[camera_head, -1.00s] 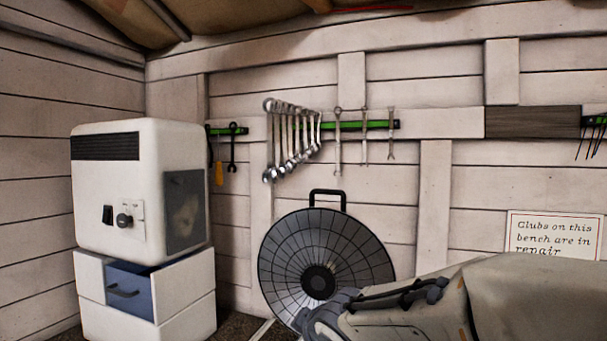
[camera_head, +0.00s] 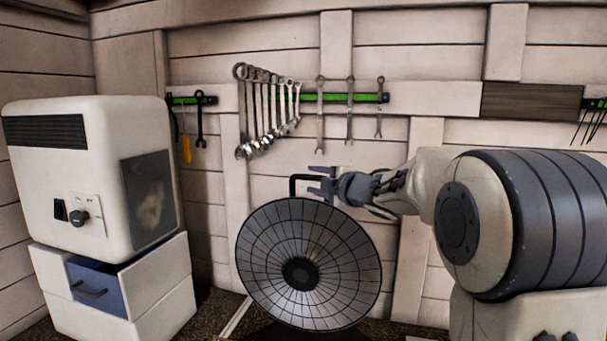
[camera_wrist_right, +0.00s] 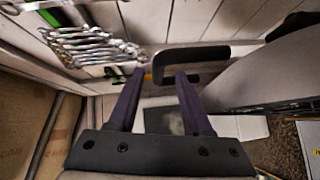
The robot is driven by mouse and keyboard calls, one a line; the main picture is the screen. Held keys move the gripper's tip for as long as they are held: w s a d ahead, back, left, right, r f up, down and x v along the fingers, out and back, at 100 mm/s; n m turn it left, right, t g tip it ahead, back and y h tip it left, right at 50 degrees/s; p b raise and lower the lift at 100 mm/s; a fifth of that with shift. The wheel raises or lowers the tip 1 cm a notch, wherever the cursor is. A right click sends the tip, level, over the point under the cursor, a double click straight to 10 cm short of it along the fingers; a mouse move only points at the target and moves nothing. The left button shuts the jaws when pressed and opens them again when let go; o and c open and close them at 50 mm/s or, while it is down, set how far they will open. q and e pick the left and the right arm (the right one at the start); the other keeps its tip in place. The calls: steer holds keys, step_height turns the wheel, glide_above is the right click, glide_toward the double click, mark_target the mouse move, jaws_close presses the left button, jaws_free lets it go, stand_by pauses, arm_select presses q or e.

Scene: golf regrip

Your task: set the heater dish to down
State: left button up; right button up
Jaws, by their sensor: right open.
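The heater dish (camera_head: 345,245) is a large round grey dish with dark grid lines and a dark hub (camera_head: 300,273). It stands low by the back wall with its face toward me, leaning somewhat back. A black loop handle (camera_head: 293,187) rises from its top rim. My right gripper (camera_head: 322,180) is open at the handle's upper right side and hides part of it. In the right wrist view the handle (camera_wrist_right: 205,54) lies just past the fingertips of my right gripper (camera_wrist_right: 158,76). Contact cannot be told. My left gripper is not in view.
A white cabinet unit (camera_head: 75,150) with a knob and dark window stands at left on a base with a blue drawer (camera_head: 95,285). Wrenches (camera_head: 268,110) hang on the wall rail above the dish. My right arm fills the right side.

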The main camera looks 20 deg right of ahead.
mark_target(304, 177)
steer(key=p+x, duration=0.1)
steer(key=x, duration=0.5)
steer(key=shift+w+r+p, duration=0.15)
steer(key=shift+p, duration=0.2)
steer(key=shift+c, duration=0.3)
jaws_close()
stand_by(0.8)
